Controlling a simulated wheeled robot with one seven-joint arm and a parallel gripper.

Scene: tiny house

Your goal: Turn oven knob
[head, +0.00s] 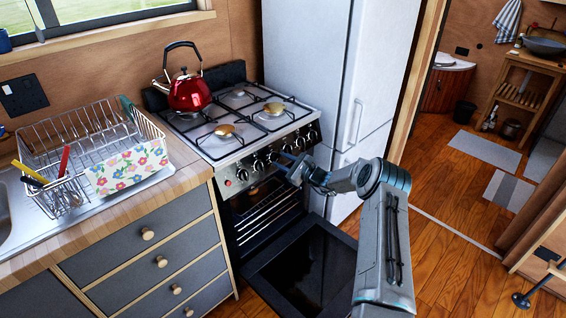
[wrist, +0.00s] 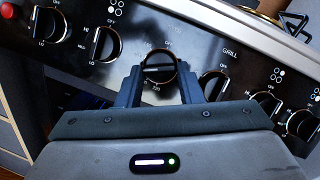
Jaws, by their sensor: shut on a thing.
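The stove (head: 240,120) has a black front panel with a row of round knobs. In the wrist view my gripper (wrist: 160,82) has its two dark fingers on either side of one knob (wrist: 160,61), between the "GRILL" knob (wrist: 213,84) and another knob (wrist: 104,44) to the left. My gripper is shut on this knob, whose lower part is partly hidden. Its light line lies roughly crosswise, while the bars of the knobs to its left stand nearly upright. In the head view my gripper (head: 284,161) reaches the panel from the right.
The oven door (head: 300,265) hangs open below the panel. A red kettle (head: 188,92) stands on the hob. A white fridge (head: 335,80) is right of the stove, and a counter with a dish rack (head: 85,140) is left. Wooden floor lies open at right.

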